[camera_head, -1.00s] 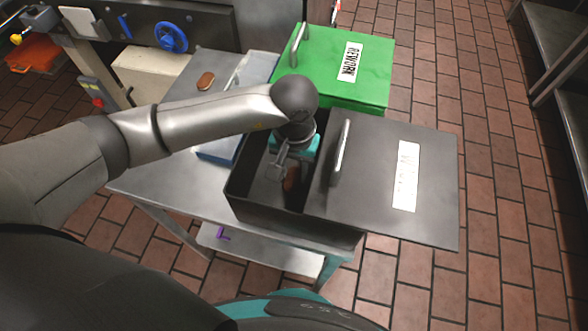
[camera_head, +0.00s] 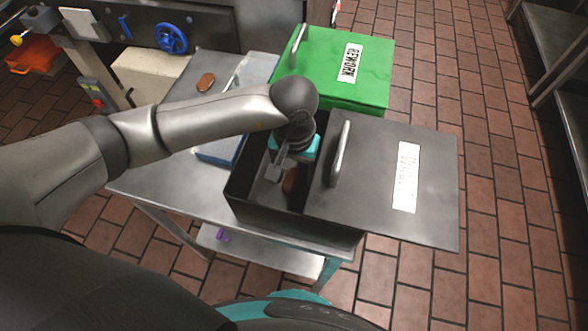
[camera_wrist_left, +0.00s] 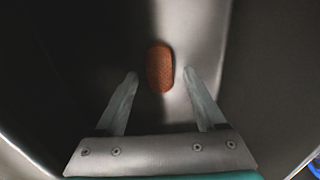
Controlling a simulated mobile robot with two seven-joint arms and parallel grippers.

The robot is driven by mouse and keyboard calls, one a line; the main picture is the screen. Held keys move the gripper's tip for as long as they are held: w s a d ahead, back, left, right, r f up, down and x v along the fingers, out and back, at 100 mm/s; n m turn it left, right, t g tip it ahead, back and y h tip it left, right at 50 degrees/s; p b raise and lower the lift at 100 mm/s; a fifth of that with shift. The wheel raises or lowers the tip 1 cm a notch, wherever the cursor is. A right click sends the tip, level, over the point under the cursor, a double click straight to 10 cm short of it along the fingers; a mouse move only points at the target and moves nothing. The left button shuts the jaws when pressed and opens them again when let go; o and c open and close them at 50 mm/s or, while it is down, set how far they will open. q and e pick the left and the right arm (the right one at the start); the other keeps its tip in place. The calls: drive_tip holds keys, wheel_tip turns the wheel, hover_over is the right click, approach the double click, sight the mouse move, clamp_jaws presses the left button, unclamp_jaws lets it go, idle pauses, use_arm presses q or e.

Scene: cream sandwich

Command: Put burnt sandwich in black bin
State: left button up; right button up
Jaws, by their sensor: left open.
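The black bin (camera_head: 258,207) stands on the steel table with its dark lid (camera_head: 385,190) slid partly to the right, leaving the left part open. A brown sandwich (camera_head: 290,180) lies inside the bin; it also shows in the left wrist view (camera_wrist_left: 160,67), beyond the fingertips. My left gripper (camera_head: 277,172) reaches down into the opening. In the left wrist view its two fingers (camera_wrist_left: 161,75) are spread apart, with nothing held between them. My right gripper is not in view.
A green bin (camera_head: 325,85) labelled REWORK stands behind the black bin. Another brown sandwich (camera_head: 206,81) lies on a grey surface at the back left. A blue container (camera_head: 222,150) is partly hidden by my arm. The steel table (camera_head: 165,185) is clear at its left front.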

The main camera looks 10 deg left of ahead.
sight(294, 177)
use_arm(q)
wheel_tip(294, 177, up, 12)
drive_tip(key=p, duration=0.1)
drive_tip(key=shift+r, duration=0.15)
idle(0.6)
